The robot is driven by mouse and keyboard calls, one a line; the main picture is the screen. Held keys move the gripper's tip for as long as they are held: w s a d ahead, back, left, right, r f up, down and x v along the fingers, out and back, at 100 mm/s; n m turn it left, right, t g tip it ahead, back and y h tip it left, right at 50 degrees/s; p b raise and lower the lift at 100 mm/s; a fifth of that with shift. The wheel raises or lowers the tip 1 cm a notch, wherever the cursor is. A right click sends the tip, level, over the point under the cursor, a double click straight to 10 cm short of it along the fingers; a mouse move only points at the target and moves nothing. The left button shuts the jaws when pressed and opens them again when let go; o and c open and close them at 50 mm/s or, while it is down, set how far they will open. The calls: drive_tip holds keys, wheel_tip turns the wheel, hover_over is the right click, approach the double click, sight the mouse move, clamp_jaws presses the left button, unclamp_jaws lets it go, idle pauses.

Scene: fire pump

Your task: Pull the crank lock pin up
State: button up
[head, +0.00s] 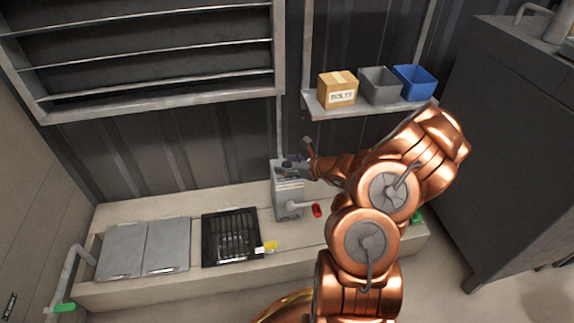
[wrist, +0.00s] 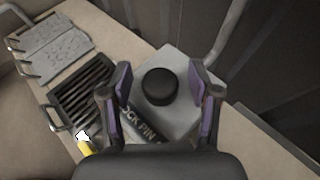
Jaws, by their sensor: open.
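The crank lock pin shows in the wrist view as a round black knob (wrist: 159,87). It stands on top of a grey box (wrist: 187,118), beside a label of which "CK PIN" is readable. My gripper (wrist: 160,77) is open, with one purple-padded finger on each side of the knob and gaps between. I cannot tell how far the fingertips are above the box. In the head view my gripper (head: 294,163) is over the top of the grey box (head: 287,200) and hides the knob. A crank with a red handle (head: 317,210) is on the box's front right.
The box stands on a long beige bench (head: 180,285). To its left are a black grate (head: 231,238), a yellow tag (head: 270,246) and grey lids (head: 167,245). A shelf (head: 370,110) with a cardboard box and two bins is above right. A dark cabinet (head: 500,140) stands at right.

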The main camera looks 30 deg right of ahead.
clamp_jaws()
idle(0.4)
